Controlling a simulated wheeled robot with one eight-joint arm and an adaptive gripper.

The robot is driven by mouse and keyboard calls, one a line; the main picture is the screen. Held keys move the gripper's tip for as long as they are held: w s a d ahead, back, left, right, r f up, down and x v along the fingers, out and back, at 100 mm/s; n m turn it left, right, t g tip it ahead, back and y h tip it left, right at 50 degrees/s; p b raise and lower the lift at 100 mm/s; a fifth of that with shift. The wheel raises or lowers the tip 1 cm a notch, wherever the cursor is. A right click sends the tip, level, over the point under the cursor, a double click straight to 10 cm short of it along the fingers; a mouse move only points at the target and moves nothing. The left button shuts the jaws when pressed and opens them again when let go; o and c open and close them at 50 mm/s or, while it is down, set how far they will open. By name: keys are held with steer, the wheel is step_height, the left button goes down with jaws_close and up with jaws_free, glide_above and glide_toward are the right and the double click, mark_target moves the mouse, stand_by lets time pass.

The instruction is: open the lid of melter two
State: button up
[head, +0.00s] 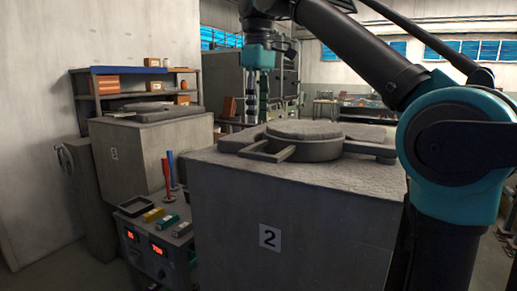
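Melter two (300,225) is the large grey block in the middle front, with a "2" label on its front face. Its round grey lid (305,129) lies flat on top, looking shut, with a bar-like handle (262,153) sticking out at the front left. My gripper (256,115) hangs downward from my arm, behind and left of the lid in the picture, apart from the handle. Its fingers are small and dark against the background, so I cannot tell if they are open or shut. I see nothing held in it.
A second grey melter (150,150) with a flat lid stands at the left. Between the two is a control box (160,255) with red displays, coloured blocks, a tray and red and blue upright tools. A shelf (135,80) stands behind at the left.

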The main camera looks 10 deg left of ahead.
step_height(320, 180, down, 10)
steer(key=shift+r, duration=0.15)
stand_by(0.4)
jaws_close()
